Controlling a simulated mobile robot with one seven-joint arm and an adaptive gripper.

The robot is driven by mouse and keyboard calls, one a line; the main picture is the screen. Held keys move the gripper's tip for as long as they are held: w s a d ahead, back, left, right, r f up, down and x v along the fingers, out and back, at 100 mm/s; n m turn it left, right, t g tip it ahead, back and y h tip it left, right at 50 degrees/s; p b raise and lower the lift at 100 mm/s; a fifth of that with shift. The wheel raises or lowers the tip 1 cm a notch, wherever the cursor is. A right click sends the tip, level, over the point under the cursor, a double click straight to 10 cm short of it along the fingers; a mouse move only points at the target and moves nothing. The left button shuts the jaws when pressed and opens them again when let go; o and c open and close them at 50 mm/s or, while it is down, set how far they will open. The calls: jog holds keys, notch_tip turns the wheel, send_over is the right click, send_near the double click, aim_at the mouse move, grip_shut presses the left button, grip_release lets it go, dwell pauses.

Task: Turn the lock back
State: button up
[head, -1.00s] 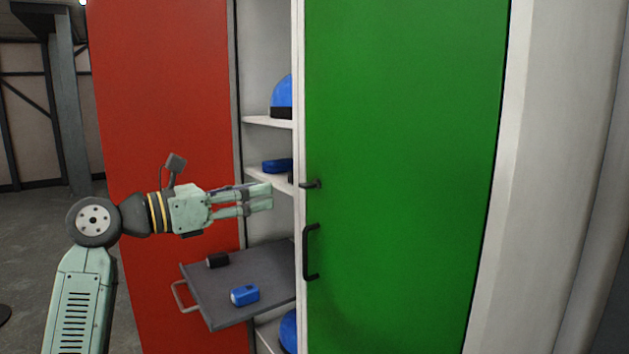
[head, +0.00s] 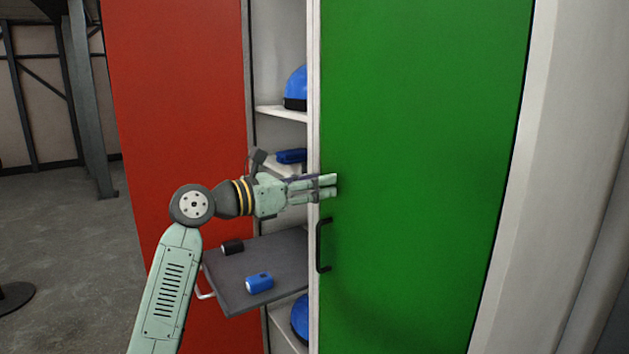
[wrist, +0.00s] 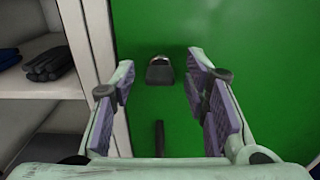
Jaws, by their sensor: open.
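The lock (wrist: 160,72) is a small dark piece with a metallic rounded top on the green door (head: 425,150). In the wrist view it sits between my two open fingers, apart from both. In the head view my gripper (head: 331,187) is at the left edge of the green door, above the door handle, and hides the lock. My gripper is open and empty, with purple pads facing each other in the wrist view. The black door handle (head: 320,245) is below the lock; it also shows in the wrist view (wrist: 159,138).
Left of the green door is an open cabinet bay with white shelves and blue helmets (head: 297,88). A grey pull-out tray (head: 225,277) juts out below my gripper, holding a blue item (head: 259,282) and a black one (head: 232,247). A red door (head: 180,130) stands left.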

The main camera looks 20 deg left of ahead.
jog(key=shift+c, duration=0.4)
grip_shut()
jog(key=shift+n, duration=0.3)
jog(key=n+b, duration=0.1)
jog(key=n, duration=1.6)
jog(key=shift+a, duration=0.1)
jog(key=shift+n, duration=0.3)
dwell(0.4)
